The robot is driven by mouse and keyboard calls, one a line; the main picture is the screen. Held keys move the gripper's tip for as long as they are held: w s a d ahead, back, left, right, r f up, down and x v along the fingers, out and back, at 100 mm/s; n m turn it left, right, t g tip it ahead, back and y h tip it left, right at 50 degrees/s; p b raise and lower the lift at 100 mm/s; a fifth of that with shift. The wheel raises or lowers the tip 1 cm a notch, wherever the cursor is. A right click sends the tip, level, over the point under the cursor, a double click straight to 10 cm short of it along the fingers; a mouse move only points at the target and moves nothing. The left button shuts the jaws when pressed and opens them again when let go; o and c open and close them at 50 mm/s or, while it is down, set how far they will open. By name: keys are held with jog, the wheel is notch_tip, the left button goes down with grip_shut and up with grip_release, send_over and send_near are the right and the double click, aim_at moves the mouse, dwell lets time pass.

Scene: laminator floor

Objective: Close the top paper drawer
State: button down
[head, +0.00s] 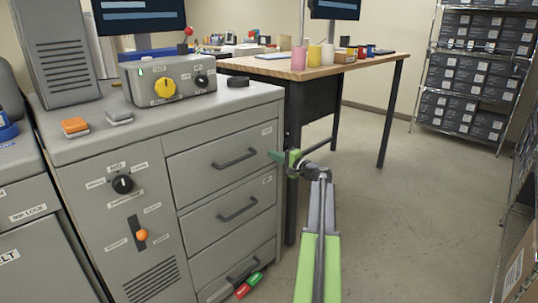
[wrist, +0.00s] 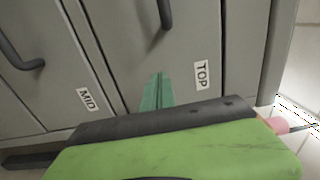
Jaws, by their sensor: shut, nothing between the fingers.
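The top paper drawer (head: 205,163) is the uppermost of three grey drawers in the cabinet, with a dark bar handle (head: 235,158). Its front looks about level with the drawer below; a small gap cannot be ruled out. In the wrist view the TOP label (wrist: 202,75) and the handle (wrist: 165,14) show on the drawer front. My gripper (head: 275,155) is at the right edge of the top drawer, right of the handle. In the wrist view its green fingers (wrist: 158,90) are together and empty, pointing at the front beside the label. Whether they touch is unclear.
The middle drawer (head: 212,222) is directly below. Red and green blocks (head: 248,286) sit at the lowest drawer. A control box (head: 170,80) stands on the cabinet. A wooden table (head: 335,68) with dark legs stands behind my gripper. Open floor (head: 420,190) lies to the right.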

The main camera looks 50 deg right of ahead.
jog(key=s, duration=1)
jog(key=shift+d, duration=0.2)
jog(key=shift+a+f, duration=0.1)
jog(key=w+a+f+n+g+y, duration=0.25)
jog(key=w+a+f, duration=0.2)
jog(key=a, duration=0.85)
jog(key=w+a+f+n+g+y, duration=0.2)
jog(key=w+a+f+n+g, duration=0.3)
jog(key=a, duration=0.8)
jog(key=w+a+f+n+g+y, duration=0.1)
jog(key=a+f+n+g+y, duration=0.15)
jog(key=a+f, duration=0.7)
jog(key=s+a+f+n+g+h, duration=0.2)
jog(key=s+a+n+g, duration=0.15)
jog(key=a, duration=0.45)
jog(key=s+a+f+n+g+h, duration=0.15)
jog(key=s+a, duration=0.25)
jog(key=a, duration=0.5)
jog(key=s+a+f+n+g+h, duration=0.1)
jog(key=s+a+n+g+h, duration=0.25)
jog(key=a, duration=0.45)
notch_tip(320, 180, up, 27)
jog(key=p, duration=2.7)
jog(key=shift+s+f, duration=0.15)
jog(key=shift+s, duration=0.2)
